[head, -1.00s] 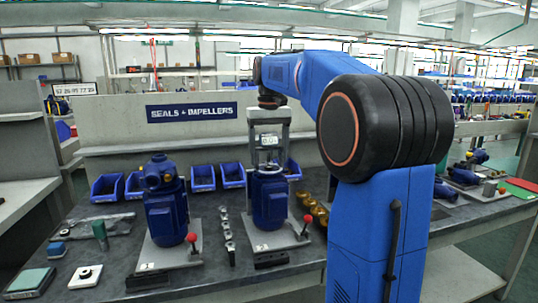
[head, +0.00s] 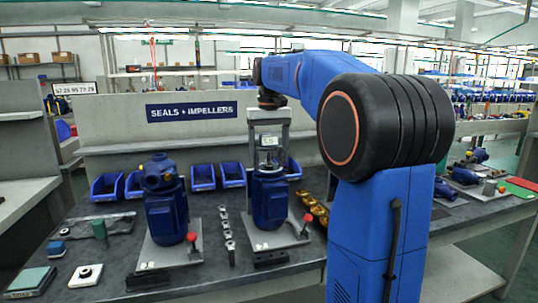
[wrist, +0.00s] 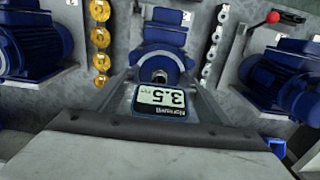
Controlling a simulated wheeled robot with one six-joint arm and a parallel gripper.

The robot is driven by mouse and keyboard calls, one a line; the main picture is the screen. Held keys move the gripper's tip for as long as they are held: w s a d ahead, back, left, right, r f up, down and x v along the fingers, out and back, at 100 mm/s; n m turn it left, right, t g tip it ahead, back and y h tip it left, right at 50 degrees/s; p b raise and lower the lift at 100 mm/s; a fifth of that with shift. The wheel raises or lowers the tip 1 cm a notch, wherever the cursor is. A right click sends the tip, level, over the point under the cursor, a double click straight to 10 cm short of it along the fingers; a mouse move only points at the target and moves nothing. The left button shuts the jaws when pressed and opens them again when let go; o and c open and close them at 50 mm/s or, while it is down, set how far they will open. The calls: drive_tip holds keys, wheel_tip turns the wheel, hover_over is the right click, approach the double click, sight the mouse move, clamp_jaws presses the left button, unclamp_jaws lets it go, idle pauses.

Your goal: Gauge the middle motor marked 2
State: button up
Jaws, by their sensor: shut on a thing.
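My gripper (head: 268,152) is shut on a small dark gauge (wrist: 163,99) with a pale display, which reads 3.5 in the wrist view. The gripper points down over the middle blue motor (head: 270,203), which stands upright on a grey plate. In the wrist view this motor (wrist: 162,36) shows just beyond the gauge, with its round shaft end close to the gauge's edge. I cannot tell whether gauge and shaft touch. The motor's number mark cannot be read.
Another blue motor (head: 165,210) stands to the left with a red-knobbed lever (head: 192,238) on its plate. A row of small metal parts (head: 227,230) lies between the motors. Gold parts (head: 312,207) lie to the right. Blue bins (head: 203,177) stand behind.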

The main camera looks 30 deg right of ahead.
drive_tip(key=o, duration=1.4)
drive_tip(key=shift+o, duration=0.6)
drive_tip(key=shift+r, duration=4.5)
drive_tip(key=s+a+f+n+t, duration=0.1)
drive_tip(key=s+a+f, duration=0.4)
drive_tip(key=s+f, duration=0.5)
drive_tip(key=s+a+f+n+t, duration=0.1)
drive_tip(key=s+a+f, duration=0.4)
drive_tip(key=s+f, duration=0.5)
drive_tip(key=s+a+f+n+t, duration=0.1)
drive_tip(key=s+a+f, duration=0.4)
drive_tip(key=s+f, duration=0.5)
drive_tip(key=shift+a+f+t, duration=0.35)
drive_tip(key=shift+f+t, duration=0.45)
drive_tip(key=shift+t, duration=0.1)
